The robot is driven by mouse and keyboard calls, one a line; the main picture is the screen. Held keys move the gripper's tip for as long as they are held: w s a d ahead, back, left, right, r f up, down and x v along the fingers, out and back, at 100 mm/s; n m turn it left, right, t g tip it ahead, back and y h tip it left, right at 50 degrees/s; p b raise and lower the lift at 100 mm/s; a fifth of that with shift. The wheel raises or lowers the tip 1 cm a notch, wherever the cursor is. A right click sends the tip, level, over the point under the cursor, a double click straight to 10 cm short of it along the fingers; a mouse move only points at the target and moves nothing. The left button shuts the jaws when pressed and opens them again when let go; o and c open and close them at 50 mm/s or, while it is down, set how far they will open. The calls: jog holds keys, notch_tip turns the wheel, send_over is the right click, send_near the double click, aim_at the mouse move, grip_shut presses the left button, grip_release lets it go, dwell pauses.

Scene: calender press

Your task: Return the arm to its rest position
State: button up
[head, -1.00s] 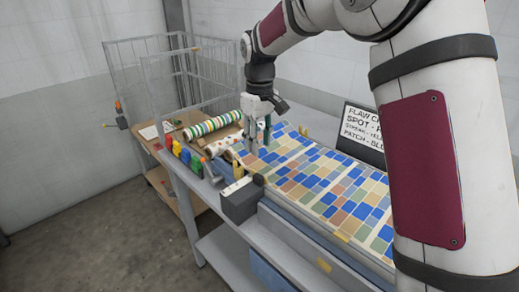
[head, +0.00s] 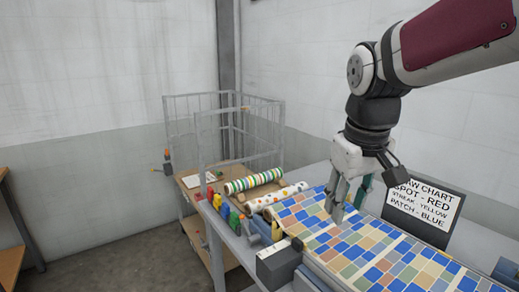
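My gripper (head: 347,200) points down above the checkered sheet (head: 375,250) on the table, toward its far left part. Its fingers look spread apart with nothing visible between them. My arm reaches in from the upper right and bends down at a dark wrist. I cannot tell how far the fingertips are above the sheet.
A sign (head: 423,207) with flaw names stands behind the sheet. Coloured markers (head: 225,207), a striped roll (head: 253,180) and a dotted roll (head: 277,196) lie to the left, by a wire cart (head: 225,140). A dark box (head: 279,262) sits at the front edge.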

jog(key=s+d+f+m+t, duration=0.1)
jog(key=s, duration=0.7)
jog(key=s+d+f+m+t, duration=0.1)
jog(key=s+d+m, duration=0.1)
jog(key=s, duration=0.6)
jog(key=shift+s+m+t, duration=0.3)
jog(key=shift+s+t, duration=0.1)
dwell(0.7)
